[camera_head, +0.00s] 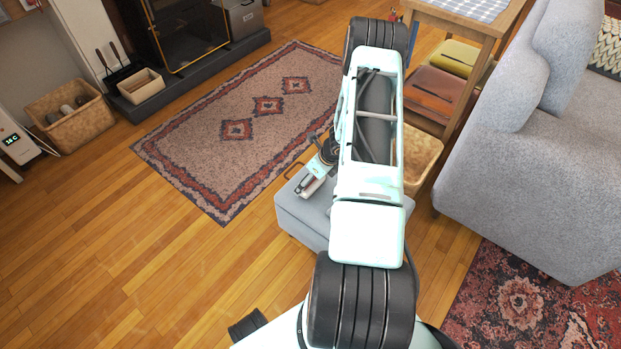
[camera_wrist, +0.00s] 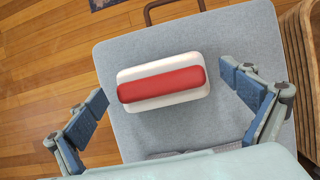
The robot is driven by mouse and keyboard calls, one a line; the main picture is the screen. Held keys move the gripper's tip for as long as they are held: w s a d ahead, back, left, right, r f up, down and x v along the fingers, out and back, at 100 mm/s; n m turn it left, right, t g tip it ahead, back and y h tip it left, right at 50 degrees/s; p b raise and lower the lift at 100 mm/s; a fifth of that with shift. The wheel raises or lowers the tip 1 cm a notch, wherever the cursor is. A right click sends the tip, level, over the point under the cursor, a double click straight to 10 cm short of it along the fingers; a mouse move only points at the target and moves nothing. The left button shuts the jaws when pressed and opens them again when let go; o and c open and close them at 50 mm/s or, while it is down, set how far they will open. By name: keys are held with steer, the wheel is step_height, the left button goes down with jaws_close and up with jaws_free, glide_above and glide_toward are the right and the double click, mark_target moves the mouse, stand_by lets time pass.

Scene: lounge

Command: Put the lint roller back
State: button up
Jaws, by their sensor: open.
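A white, rounded block with a red band along it (camera_wrist: 162,83) lies on the grey padded top of an ottoman (camera_wrist: 235,35). In the head view my gripper (camera_head: 311,186) is over the ottoman (camera_head: 298,218), and my arm hides much of the ottoman and the block.
A brown handle (camera_wrist: 170,8) sits at the ottoman's far edge. A wicker basket (camera_head: 425,160) stands close on the right, under a wooden table (camera_head: 474,20). A grey sofa (camera_head: 540,170) is farther right. A patterned rug (camera_head: 240,105) and bare floor lie left.

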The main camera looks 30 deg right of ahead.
steer(key=p+v, duration=0.3)
steer(key=v, duration=0.9)
steer(key=shift+r, duration=0.1)
